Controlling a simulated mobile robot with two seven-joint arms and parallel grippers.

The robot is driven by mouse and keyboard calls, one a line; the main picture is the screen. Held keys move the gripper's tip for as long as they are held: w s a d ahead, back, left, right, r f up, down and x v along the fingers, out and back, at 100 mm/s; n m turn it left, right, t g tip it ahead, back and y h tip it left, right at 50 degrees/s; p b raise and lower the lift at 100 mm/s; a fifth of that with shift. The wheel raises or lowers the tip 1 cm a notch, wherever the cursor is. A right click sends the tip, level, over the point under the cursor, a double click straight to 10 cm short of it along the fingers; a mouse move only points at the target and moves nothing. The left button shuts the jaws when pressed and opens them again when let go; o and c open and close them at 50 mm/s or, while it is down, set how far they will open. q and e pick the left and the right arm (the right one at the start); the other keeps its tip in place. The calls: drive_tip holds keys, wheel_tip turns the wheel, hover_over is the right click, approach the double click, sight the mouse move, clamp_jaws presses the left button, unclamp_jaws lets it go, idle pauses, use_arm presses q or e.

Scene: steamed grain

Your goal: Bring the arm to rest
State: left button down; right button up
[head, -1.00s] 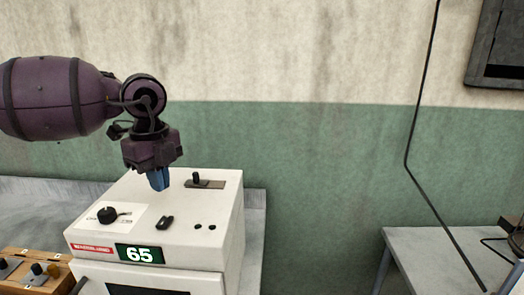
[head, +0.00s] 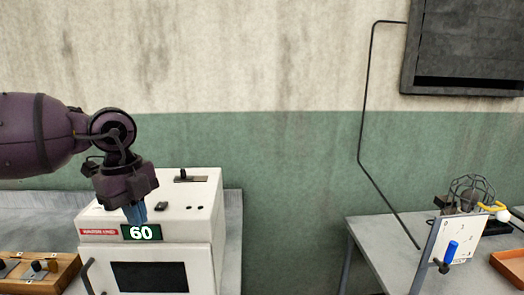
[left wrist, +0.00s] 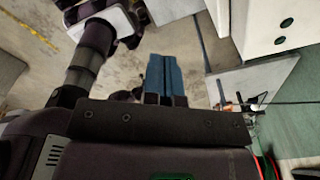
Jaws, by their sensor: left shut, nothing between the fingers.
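My left gripper (head: 135,213) comes in from the left in the head view, fingers pointing down. Its blue fingers are together and empty, in front of the white machine (head: 205,222) and partly covering its top left. The left wrist view shows the blue fingers (left wrist: 164,75) side by side, with floor beyond them. The machine's green display (head: 142,232) reads 60, just below the fingertips. I cannot tell whether the fingers touch the machine. My right gripper is not seen.
A wooden box with switches (head: 40,270) sits at the lower left. At right, a table (head: 385,238) carries a white panel with a blue handle (head: 452,252) and a wire cage (head: 470,190). A dark frame (head: 465,45) hangs on the wall. Floor between machine and table looks clear.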

use_arm(q)
drive_tip(key=s+d+f+h, duration=0.3)
drive_tip(key=d+f+h, duration=0.2)
drive_tip(key=d+h, duration=0.5)
drive_tip(key=s+d+f+h, duration=0.3)
drive_tip(key=d+f+h, duration=0.2)
drive_tip(key=d+h, duration=0.45)
drive_tip(key=w+a+f+n+t+y, duration=0.2)
drive_tip(key=a+f+n+t+y, duration=1.1)
drive_tip(key=n+t, duration=0.5)
drive_tip(key=s+a+f+n+g+y, duration=0.2)
drive_tip(key=s+a+f+g+y, duration=0.1)
drive_tip(key=s+f, duration=0.4)
drive_tip(key=s+a+f+n+g+y, duration=0.2)
drive_tip(key=s+a+f+n+y, duration=0.1)
drive_tip(key=s+a+f, duration=0.4)
wheel_tip(320, 180, down, 4)
drive_tip(key=shift+s+a+r+g+y, duration=0.2)
drive_tip(key=shift+s+a+g+y, duration=0.25)
drive_tip(key=shift+y, duration=0.4)
drive_tip(key=shift+d, duration=0.1)
